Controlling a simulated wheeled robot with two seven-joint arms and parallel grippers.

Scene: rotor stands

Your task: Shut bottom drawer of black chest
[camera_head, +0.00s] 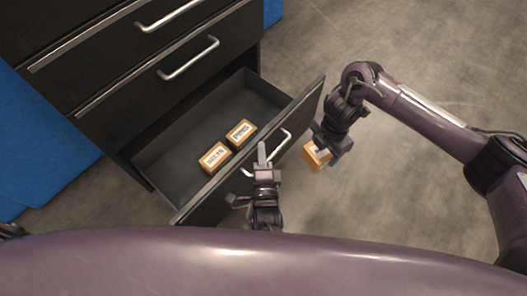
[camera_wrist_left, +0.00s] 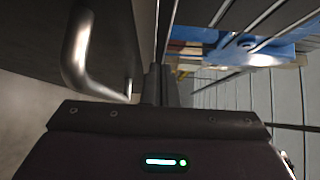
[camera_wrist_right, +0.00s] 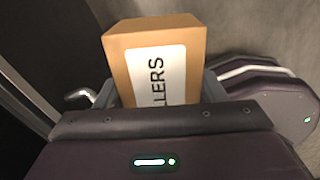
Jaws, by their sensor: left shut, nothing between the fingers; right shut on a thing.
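The black chest (camera_head: 110,75) stands at the upper left in the head view. Its bottom drawer (camera_head: 185,130) is pulled out, with two orange boxes inside, one (camera_head: 214,158) beside the other (camera_head: 241,133). My left gripper (camera_head: 262,150) is shut and empty at the drawer's front, close by the bar handle (camera_head: 284,140). In the left wrist view the handle (camera_wrist_left: 78,55) is just left of the shut fingers (camera_wrist_left: 158,85); contact cannot be told. My right gripper (camera_head: 322,150) is shut on an orange box (camera_wrist_right: 155,65) with a white label ending in "LLERS", right of the drawer front.
The upper drawers with handles (camera_head: 188,60) are shut. Blue surfaces (camera_head: 40,150) show beside the chest. The grey floor (camera_head: 400,45) is clear at the right. My own purple body fills the bottom of the head view.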

